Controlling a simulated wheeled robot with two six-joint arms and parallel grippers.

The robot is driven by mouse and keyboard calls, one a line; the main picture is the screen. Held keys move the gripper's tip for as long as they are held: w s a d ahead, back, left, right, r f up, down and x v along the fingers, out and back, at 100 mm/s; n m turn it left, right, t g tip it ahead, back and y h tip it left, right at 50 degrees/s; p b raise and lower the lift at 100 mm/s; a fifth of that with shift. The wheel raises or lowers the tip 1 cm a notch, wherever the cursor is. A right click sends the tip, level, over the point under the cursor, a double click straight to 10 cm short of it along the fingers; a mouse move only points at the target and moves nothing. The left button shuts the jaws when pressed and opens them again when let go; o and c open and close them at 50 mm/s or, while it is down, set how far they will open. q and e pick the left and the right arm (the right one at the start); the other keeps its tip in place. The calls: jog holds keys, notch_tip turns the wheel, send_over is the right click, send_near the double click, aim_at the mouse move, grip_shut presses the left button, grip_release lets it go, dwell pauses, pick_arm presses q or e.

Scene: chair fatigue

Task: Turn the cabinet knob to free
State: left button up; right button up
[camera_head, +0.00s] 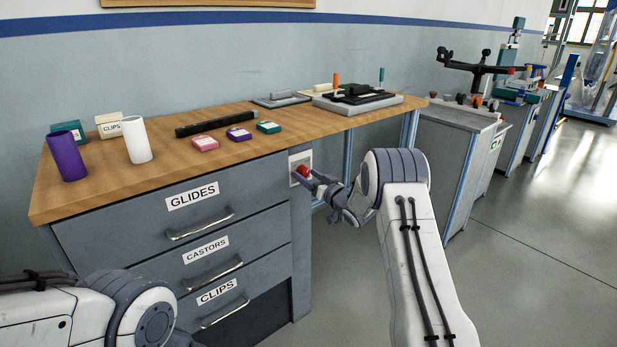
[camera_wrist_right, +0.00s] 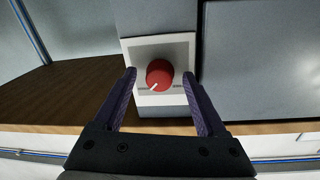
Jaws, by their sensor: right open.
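The cabinet knob (camera_wrist_right: 159,74) is a red round dial with a white pointer line on a pale plate (camera_wrist_right: 177,50). In the right wrist view its pointer aims toward the lower left. In the head view the knob (camera_head: 304,171) shows small on the cabinet's right front post, below the worktop. My right gripper (camera_wrist_right: 164,82) is open, with its two purple fingers on either side of the knob; I see a gap at each side and no clear contact. In the head view my right gripper (camera_head: 306,178) reaches the knob from the right. My left gripper is out of view.
The grey cabinet has drawers labelled GLIDES (camera_head: 192,196), CASTORS (camera_head: 206,250) and CLIPS (camera_head: 216,291). The wooden worktop (camera_head: 110,177) holds a purple cylinder (camera_head: 67,156), a white cylinder (camera_head: 136,139) and small boxes. Open floor (camera_head: 530,230) lies to the right.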

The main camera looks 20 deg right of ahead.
grip_shut()
jog(key=shift+f, duration=0.1)
jog(key=n+b, duration=0.3)
jog(key=n, duration=0.1)
jog(key=shift+d+f+b, duration=0.1)
jog(key=shift+f+b, duration=0.1)
jog(key=shift+b, duration=0.15)
jog(key=n+b, duration=0.3)
jog(key=n, duration=0.2)
jog(key=shift+d+y+b, duration=0.1)
jog(key=shift+y+b, duration=0.25)
jog(key=shift+y, duration=0.05)
jog(key=n+b, duration=0.4)
jog(key=n, duration=0.1)
jog(key=shift+n+b, duration=0.35)
jog(key=shift+n, duration=0.05)
jog(key=shift+d+r+n+y+b, duration=0.15)
jog(key=shift+n+y+b, duration=0.35)
jog(key=shift+n+b, duration=1.25)
jog(key=shift+r+n, duration=0.1)
jog(key=shift+n, duration=0.35)
